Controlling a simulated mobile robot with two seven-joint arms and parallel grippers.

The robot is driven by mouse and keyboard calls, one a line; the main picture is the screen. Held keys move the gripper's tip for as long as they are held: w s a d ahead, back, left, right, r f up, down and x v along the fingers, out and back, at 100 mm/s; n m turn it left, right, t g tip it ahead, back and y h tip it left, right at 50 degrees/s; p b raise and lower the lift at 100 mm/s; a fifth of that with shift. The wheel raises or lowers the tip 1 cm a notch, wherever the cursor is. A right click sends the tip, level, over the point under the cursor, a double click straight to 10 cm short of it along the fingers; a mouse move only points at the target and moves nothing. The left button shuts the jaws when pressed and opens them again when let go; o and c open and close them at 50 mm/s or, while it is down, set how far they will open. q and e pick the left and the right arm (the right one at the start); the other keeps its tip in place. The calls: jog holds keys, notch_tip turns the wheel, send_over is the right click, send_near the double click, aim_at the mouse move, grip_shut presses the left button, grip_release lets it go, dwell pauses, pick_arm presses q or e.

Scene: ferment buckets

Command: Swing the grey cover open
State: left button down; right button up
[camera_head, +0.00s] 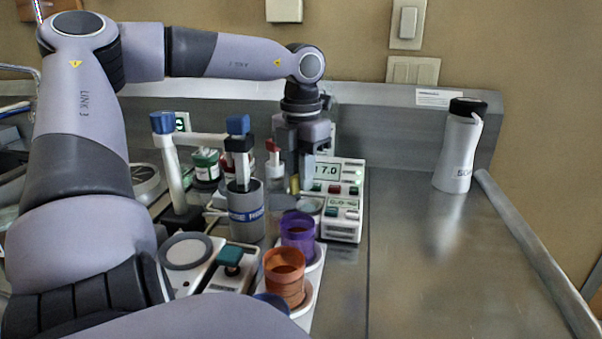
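A flat round grey disc in a white surround (186,251), left of centre, is the likeliest grey cover; it looks shut. A grey cylinder with a blue label band (246,218) stands just right of it, so I cannot be sure which part is meant. My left gripper (297,187) points down behind and right of both, apart from them, close to the white display unit. A small yellowish piece shows by its fingertips. I cannot tell whether the fingers are open or hold it. My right gripper is not in view.
A purple cup (298,232) and an orange cup (284,277) stand in a white holder in front. A white display unit (339,178) is right of the gripper. A white bottle with a black cap (459,147) stands far right. The metal bench (430,270) between is clear.

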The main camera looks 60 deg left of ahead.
pick_arm(q)
jog(key=shift+d+r+m+p, duration=0.1)
jog(key=shift+m+p, duration=0.35)
jog(key=shift+m, duration=0.25)
jog(key=shift+m+p, duration=0.35)
jog(key=shift+m, duration=0.45)
jog(key=c, duration=1.2)
grip_release()
notch_tip(320, 180, up, 6)
jog(key=shift+f+p, duration=0.1)
jog(key=shift+p, duration=0.2)
jog(key=shift+r, duration=0.6)
